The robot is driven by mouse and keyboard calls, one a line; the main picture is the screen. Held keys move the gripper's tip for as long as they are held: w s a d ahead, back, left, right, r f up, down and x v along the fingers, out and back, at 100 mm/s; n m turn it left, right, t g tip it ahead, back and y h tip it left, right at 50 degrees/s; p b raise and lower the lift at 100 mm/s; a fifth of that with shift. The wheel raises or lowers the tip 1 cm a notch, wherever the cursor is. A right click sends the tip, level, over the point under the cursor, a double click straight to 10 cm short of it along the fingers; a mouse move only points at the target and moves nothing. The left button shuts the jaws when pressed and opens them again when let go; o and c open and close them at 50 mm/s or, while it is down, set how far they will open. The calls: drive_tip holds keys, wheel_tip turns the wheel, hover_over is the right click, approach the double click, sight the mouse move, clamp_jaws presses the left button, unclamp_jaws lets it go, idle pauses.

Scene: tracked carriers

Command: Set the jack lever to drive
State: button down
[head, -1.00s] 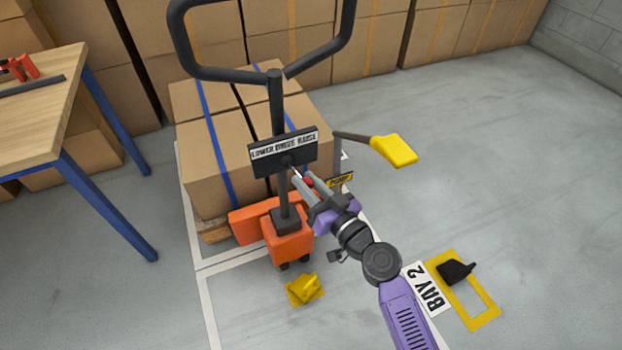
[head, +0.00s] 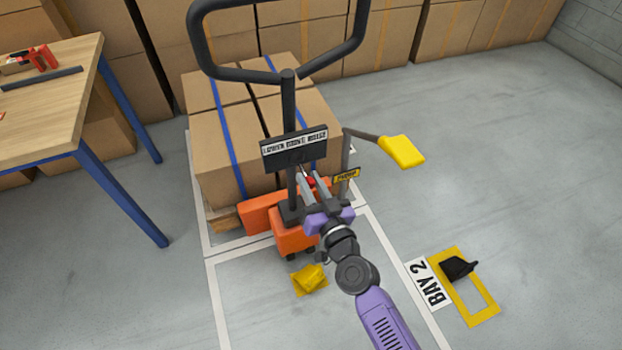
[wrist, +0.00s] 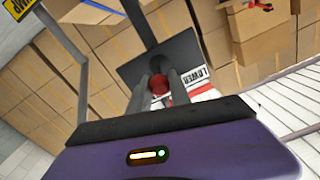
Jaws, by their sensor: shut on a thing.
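The orange pallet jack (head: 255,215) stands at a pallet of strapped boxes, its black loop handle (head: 288,110) upright. A black plate (head: 294,148) on the handle column bears a white label reading LOWER, DRIVE, RAISE. The jack lever's red knob (wrist: 159,84) sits below the plate; it shows small in the head view (head: 310,181). My gripper (head: 312,182) is at the lever, its two grey fingers shut on the red knob, one on each side in the wrist view (wrist: 161,88). The fingers and plate partly hide the lever, so its exact setting is unclear.
A yellow chock (head: 309,279) lies on the floor. A wooden bench (head: 50,110) stands left. Floor on the right is open beyond the BAY 2 sign (head: 428,283).

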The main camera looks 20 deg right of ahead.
drive_tip(key=shift+a+h, duration=0.1)
drive_tip(key=shift+h, duration=0.2)
idle(0.4)
drive_tip(key=c, duration=1.2)
unclamp_jaws()
drive_tip(key=s, duration=0.7)
drive_tip(key=shift+s, duration=0.35)
drive_tip(key=shift+m, duration=0.4)
drive_tip(key=s+d+r+n+g+p, duration=0.1)
drive_tip(key=s+r+p, duration=0.2)
drive_tip(key=s+r, duration=0.5)
drive_tip(key=s+d+r+n+g+p, duration=0.2)
drive_tip(key=s+r, duration=0.6)
drive_tip(key=s, duration=1.7)
drive_tip(key=shift+d+r+p, duration=0.15)
drive_tip(key=shift+p, duration=1.1)
